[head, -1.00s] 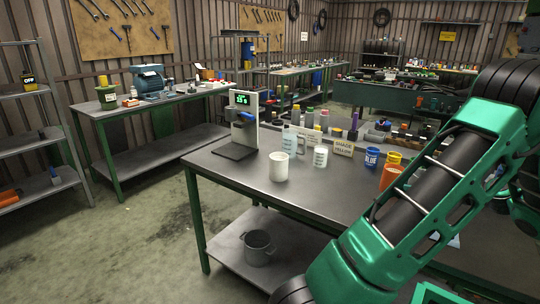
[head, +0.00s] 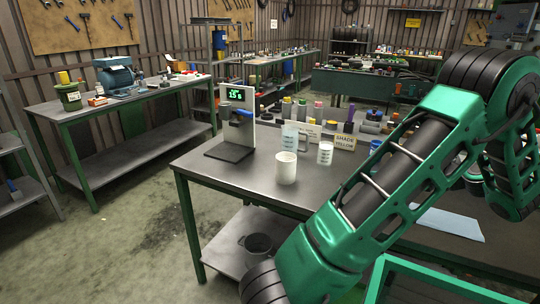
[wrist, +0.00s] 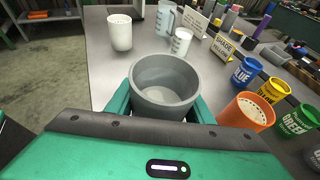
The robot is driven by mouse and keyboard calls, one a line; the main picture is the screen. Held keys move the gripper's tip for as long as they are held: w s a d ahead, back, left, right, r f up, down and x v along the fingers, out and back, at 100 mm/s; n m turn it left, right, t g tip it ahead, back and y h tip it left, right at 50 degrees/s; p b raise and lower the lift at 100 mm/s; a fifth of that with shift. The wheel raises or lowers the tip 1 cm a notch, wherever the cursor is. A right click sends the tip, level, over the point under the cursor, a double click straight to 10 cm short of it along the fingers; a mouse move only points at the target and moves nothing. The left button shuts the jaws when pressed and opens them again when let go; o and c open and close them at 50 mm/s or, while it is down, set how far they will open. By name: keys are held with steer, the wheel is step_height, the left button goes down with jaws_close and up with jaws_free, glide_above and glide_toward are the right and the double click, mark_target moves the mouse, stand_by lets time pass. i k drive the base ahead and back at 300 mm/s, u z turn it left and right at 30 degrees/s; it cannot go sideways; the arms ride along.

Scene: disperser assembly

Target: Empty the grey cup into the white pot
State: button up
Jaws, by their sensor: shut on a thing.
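The grey cup (wrist: 166,78) is upright between the two green fingers of my gripper (wrist: 162,100) in the wrist view. The fingers are shut on its sides. Its inside shows pale grey low down, but I cannot tell how much it holds. The white pot (head: 287,168) stands upright on the dark workbench in the head view, left of my arm. It also shows in the wrist view (wrist: 120,33), ahead and left of the cup and apart from it.
A clear jug (wrist: 165,18) and a small beaker (wrist: 181,41) stand right of the pot. Orange (wrist: 247,112), blue (wrist: 246,70), yellow and green cups stand to the right. A scale-like stand (head: 235,125) is behind the pot.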

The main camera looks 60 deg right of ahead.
mark_target(286, 168)
steer(key=i, duration=1)
